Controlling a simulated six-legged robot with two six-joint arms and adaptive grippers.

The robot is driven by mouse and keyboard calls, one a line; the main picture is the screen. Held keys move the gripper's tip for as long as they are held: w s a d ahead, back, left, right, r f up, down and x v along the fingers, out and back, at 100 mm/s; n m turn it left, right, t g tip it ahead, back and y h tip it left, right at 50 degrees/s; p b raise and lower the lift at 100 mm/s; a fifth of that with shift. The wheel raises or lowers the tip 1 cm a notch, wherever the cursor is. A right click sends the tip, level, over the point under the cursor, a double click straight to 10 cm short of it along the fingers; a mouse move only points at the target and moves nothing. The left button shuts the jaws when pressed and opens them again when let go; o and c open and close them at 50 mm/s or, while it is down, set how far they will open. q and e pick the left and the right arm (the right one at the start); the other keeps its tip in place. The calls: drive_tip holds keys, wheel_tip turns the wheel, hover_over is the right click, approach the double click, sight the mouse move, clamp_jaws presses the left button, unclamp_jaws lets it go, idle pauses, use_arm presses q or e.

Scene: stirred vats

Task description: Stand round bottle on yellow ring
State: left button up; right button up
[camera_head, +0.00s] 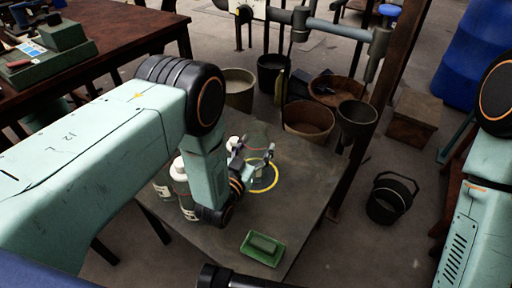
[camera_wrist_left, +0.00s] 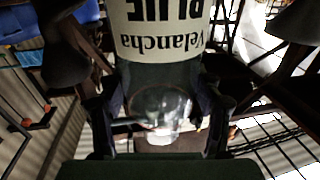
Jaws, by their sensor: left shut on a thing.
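My left gripper (camera_head: 254,154) reaches down over the table from the left and is shut on the round bottle (camera_head: 258,170). In the left wrist view the bottle (camera_wrist_left: 160,42) shows a cream label with upside-down lettering and a clear glass part between the two fingers. The yellow ring (camera_head: 275,182) lies flat on the table, and the bottle appears over or inside it in the head view. I cannot tell whether the bottle touches the table. My wrist hides the ring's left part. My right gripper is not in view.
White-topped containers (camera_head: 186,206) stand left of my wrist, partly hidden by it. A green tray (camera_head: 251,254) with a green block lies near the table's front edge. The table (camera_head: 306,190) is clear right of the ring. A black bucket (camera_head: 385,205) stands on the floor.

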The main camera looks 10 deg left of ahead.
sight(250, 155)
use_arm(q)
drive_tip(key=o, duration=1.5)
drive_tip(key=shift+f, duration=0.15)
drive_tip(key=shift+s+r, duration=0.1)
drive_tip(key=shift+r, duration=0.1)
drive_tip(key=p+v, duration=0.3)
drive_tip(key=v, duration=0.3)
drive_tip(key=shift+s+a, duration=0.1)
drive_tip(key=shift+a, duration=0.05)
drive_tip(key=shift+s+a, duration=0.1)
drive_tip(key=shift+s, duration=0.35)
